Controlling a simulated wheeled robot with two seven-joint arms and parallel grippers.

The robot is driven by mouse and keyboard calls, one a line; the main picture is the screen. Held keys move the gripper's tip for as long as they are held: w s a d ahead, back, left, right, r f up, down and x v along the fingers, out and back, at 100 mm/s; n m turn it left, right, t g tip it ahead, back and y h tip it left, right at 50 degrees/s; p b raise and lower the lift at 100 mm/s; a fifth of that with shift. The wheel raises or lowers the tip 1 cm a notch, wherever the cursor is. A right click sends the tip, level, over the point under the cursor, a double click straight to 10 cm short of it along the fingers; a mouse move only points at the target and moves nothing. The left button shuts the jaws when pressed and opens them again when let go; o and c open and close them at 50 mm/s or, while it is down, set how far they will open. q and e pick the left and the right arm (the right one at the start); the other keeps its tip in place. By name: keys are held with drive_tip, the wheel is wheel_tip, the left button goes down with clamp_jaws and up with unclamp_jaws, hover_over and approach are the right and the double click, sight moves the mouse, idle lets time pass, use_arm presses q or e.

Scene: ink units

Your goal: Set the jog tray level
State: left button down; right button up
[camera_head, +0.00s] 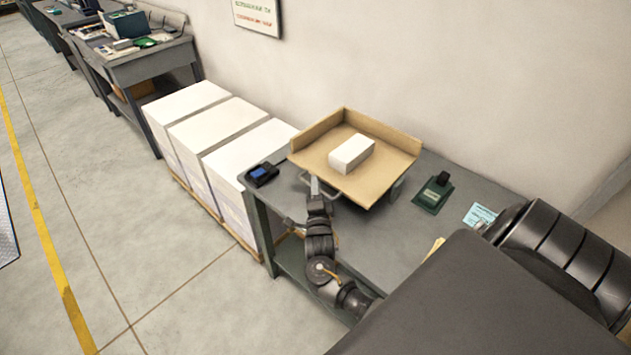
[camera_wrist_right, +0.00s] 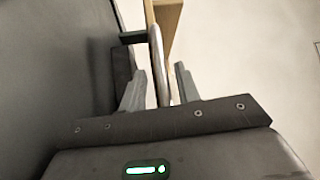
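The jog tray (camera_head: 315,158) is tan, with low walls along its two back edges, and is raised above the grey table. A white paper block (camera_head: 350,154) lies near its middle. The tray appears tilted, but I cannot tell how far. In the right wrist view the handle bar (camera_wrist_right: 160,65) stands between the fingers of my right gripper (camera_wrist_right: 160,72), with gaps on both sides. The gripper is open around it. My left gripper is not in view.
A small device with a blue screen (camera_head: 261,174) sits at the table's left end. A dark green object (camera_head: 433,194) and a light blue card (camera_head: 480,215) lie right of the tray. White paper stacks (camera_head: 215,125) stand left of the table. The wall is close behind.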

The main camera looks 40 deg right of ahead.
drive_tip(key=shift+s+a, duration=0.1)
drive_tip(key=b+v, duration=0.2)
drive_tip(key=v, duration=0.7)
drive_tip(key=shift+s+a+f+b, duration=0.15)
drive_tip(key=shift+s+f+b, duration=0.05)
drive_tip(key=shift+b, duration=0.2)
drive_tip(key=shift+s+a, duration=0.3)
drive_tip(key=shift+s, duration=0.15)
drive_tip(key=shift+r, duration=0.1)
